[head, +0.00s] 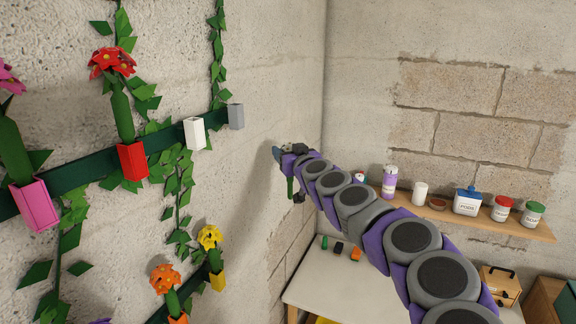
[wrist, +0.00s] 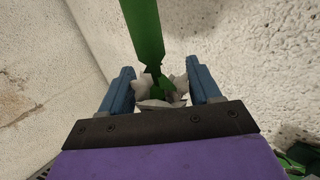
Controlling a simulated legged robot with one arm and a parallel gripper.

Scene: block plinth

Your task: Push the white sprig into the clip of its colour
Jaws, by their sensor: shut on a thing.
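The white sprig (wrist: 145,35) is in my gripper (wrist: 161,82) in the wrist view. Its pale petals lie between the two blue fingers, and its green stem points away, up the picture. In the head view my gripper (head: 279,155) is near the wall corner, to the right of the rail, and a bit of green stem (head: 290,186) hangs below it. The white clip (head: 195,133) on the upper green rail looks empty. The sprig is well apart from it. The petals are hidden or too small to tell in the head view.
A grey clip (head: 236,116) sits at the rail's right end, between the white clip and my gripper. A red sprig stands in the red clip (head: 132,160). Orange and yellow sprigs stand in clips lower down. A shelf (head: 400,199) with jars is behind my arm.

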